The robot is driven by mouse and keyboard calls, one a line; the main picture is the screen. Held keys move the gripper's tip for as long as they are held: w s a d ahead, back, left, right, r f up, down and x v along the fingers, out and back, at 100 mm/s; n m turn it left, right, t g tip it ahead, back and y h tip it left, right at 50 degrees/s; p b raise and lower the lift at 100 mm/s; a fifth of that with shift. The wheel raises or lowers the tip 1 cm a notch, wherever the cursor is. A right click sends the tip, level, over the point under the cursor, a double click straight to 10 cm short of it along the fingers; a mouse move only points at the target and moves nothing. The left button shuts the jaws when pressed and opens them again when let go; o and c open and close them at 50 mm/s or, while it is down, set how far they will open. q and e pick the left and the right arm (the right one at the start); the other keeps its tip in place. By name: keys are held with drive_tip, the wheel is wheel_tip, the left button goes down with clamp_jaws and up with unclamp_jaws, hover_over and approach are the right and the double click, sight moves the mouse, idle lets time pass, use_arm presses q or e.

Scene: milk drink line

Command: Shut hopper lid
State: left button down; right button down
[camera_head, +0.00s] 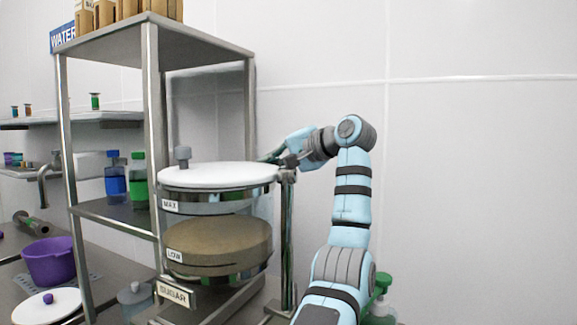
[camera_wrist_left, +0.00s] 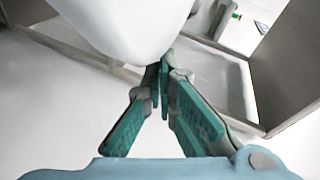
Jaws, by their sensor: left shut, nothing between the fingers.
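The hopper (camera_head: 212,206) is a round clear container with brown contents and labels reading MAX, LOW and SUGAR. Its white lid (camera_head: 222,177) lies about level across the top, with a grey knob (camera_head: 183,154) at the left. My left gripper (camera_head: 272,157) is at the back right edge of the lid, its fingertips partly hidden. In the left wrist view, the fingers (camera_wrist_left: 164,80) are shut with nothing between them, close by the white lid (camera_wrist_left: 125,22). I cannot tell whether they touch it. My right gripper is out of view.
A metal rack (camera_head: 152,100) stands directly left of and behind the hopper, with cartons on top and blue and green bottles (camera_head: 115,183) on a lower shelf. A purple pot (camera_head: 50,261) sits at the lower left. The wall area at the right is clear.

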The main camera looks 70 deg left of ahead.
use_arm(q)
drive_tip(key=shift+s+n+g+h, duration=0.4)
drive_tip(key=shift+s+n+g, duration=0.1)
drive_tip(key=shift+s, duration=0.1)
drive_tip(key=shift+r, duration=0.1)
drive_tip(key=w+r+p, duration=0.4)
drive_tip(key=w+p, duration=0.6)
drive_tip(key=w, duration=0.2)
drive_tip(key=shift+d+r, duration=0.2)
drive_tip(key=shift+d, duration=0.25)
drive_tip(key=shift+a, duration=0.1)
